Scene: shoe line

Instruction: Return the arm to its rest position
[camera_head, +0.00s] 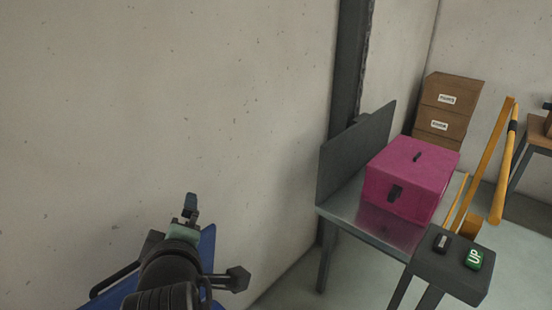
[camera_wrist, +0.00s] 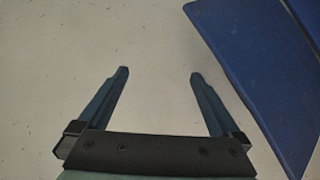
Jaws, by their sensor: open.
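My gripper (camera_head: 190,208) is at the lower left of the head view, raised in front of the pale wall and seen end-on along my arm. In the wrist view my gripper (camera_wrist: 159,75) has its two dark blue fingers spread wide apart. Nothing is between the fingers, and only the speckled wall surface shows beyond them. A blue panel (camera_wrist: 260,70) shows at the right of the wrist view, apart from the fingers. Blue surfaces also show beside and below my arm in the head view.
A magenta box (camera_head: 415,175) sits on a metal table (camera_head: 340,208) with a dark upright back plate (camera_head: 350,150). A grey stand (camera_head: 445,265) carries a green UP button (camera_head: 473,259). Yellow bars (camera_head: 490,160) and stacked cardboard boxes (camera_head: 445,105) are at the right. The wall (camera_head: 150,100) fills the left.

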